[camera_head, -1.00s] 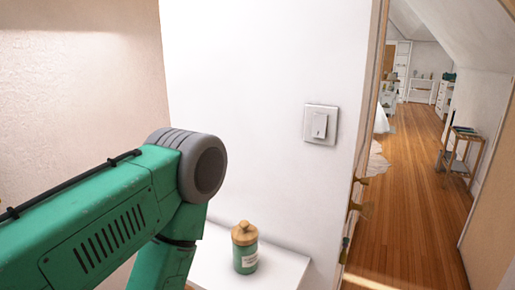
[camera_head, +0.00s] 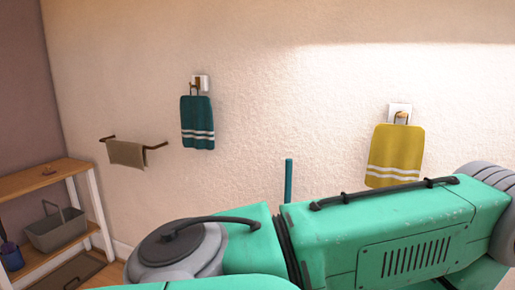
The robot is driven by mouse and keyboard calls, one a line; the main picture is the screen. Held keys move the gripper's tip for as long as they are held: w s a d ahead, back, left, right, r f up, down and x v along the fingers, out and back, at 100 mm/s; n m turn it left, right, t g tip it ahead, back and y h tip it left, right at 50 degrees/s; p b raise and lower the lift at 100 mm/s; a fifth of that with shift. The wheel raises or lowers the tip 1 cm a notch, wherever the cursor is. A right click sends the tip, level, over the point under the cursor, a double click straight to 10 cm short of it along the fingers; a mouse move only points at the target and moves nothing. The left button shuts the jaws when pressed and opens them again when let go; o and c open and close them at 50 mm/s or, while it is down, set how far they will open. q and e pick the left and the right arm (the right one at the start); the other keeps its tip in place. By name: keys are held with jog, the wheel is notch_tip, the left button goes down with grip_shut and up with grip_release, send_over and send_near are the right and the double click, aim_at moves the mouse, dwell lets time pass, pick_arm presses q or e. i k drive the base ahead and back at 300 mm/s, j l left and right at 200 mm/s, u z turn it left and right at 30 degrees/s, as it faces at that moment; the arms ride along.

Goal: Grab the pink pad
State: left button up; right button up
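No pink pad shows in the head view. A teal towel with white stripes (camera_head: 197,122) hangs from a wall hook at the upper middle left. A yellow towel with white stripes (camera_head: 396,155) hangs from another hook on the right. My green arm fills the lower part of the view, in front of the wall. Neither of my grippers is in the picture.
A wooden shelf unit (camera_head: 38,180) stands at the left with a grey basket (camera_head: 56,229) on its lower board. A beige cloth (camera_head: 127,154) hangs on a short wall bar. The wall between the towels is mostly bare.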

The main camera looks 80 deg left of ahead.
aim_at(49, 172)
jog(key=u, duration=4.05)
jog(key=i+z, duration=0.1)
jog(key=z, duration=0.2)
jog(key=i+j+z, duration=0.1)
jog(key=z, duration=0.2)
jog(key=i+j+z, duration=0.25)
jog(key=i+j, duration=0.2)
jog(key=i+j+z, duration=0.2)
jog(key=i+j, duration=0.15)
jog(key=j, duration=0.15)
jog(key=i+j+z, duration=0.25)
jog(key=j, duration=0.3)
jog(key=i, duration=0.1)
